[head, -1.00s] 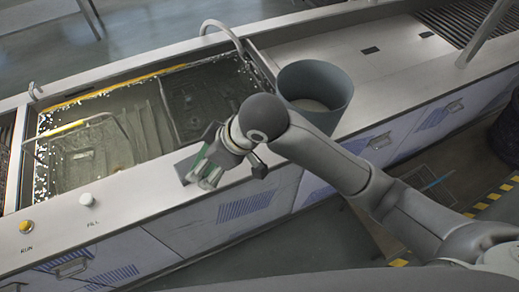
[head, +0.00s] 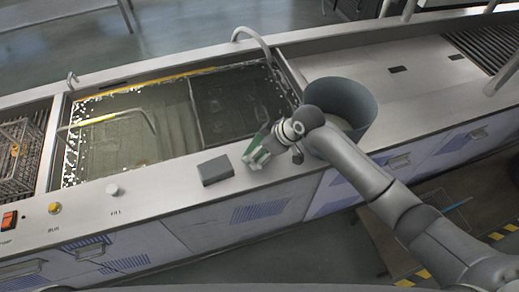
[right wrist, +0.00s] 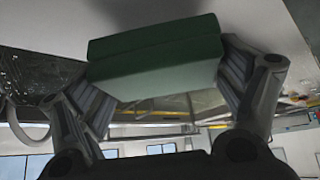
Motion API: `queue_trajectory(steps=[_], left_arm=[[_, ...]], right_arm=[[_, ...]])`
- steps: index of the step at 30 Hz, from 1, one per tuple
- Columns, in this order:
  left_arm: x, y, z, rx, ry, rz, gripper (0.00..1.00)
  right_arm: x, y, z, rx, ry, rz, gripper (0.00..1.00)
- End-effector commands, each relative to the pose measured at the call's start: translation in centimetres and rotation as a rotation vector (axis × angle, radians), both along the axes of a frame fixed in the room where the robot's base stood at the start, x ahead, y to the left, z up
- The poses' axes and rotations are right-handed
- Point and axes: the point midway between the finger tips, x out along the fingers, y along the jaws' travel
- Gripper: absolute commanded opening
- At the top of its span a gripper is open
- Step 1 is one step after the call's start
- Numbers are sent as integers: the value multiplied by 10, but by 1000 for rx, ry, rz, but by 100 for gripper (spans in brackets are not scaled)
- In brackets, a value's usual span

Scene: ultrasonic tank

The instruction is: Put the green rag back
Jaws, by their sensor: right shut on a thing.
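The green rag (head: 252,152) is a folded green block in the jaws of my right gripper (head: 257,157). In the right wrist view the rag (right wrist: 155,58) fills the space between the two fingers, with a finger pressed on each end. The gripper is over the front ledge of the tank counter, between a grey block (head: 215,170) and a grey-blue bucket (head: 362,108). I cannot tell the exact height of the rag above the ledge. Part of the rag is hidden by the fingers in the head view. My left gripper is not in view.
The water-filled tank (head: 125,90) lies behind the ledge, with a curved pipe (head: 262,45) at its back edge. A FILL knob (head: 112,189), a yellow RUN button (head: 55,208) and a wire basket (head: 18,155) are at the left. The counter right of the bucket is mostly clear.

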Motion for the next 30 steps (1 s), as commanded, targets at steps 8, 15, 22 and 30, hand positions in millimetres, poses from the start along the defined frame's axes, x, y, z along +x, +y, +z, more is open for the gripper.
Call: queue_trajectory(steps=[8,15,22,30], left_arm=[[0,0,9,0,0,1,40],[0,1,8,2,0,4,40],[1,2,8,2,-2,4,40],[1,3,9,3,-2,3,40]], right_arm=[[-1,1,-19,1,1,2,70],[-2,1,-22,0,1,2,70],[-2,1,-22,0,1,2,100],[-1,1,-20,-1,1,1,100]])
